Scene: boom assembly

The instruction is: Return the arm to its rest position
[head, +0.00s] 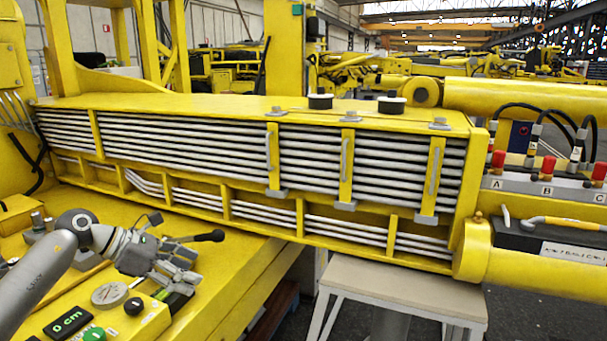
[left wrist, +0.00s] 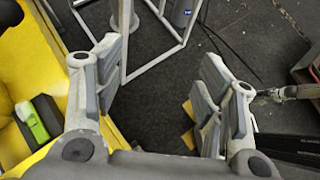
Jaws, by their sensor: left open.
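My left arm comes in from the lower left in the head view. My right gripper is in neither view.
The yellow boom (head: 260,110) with pale lines lies behind. A white-framed stand (head: 400,290) is under its right end. Red-capped connectors (head: 548,165) are at right.

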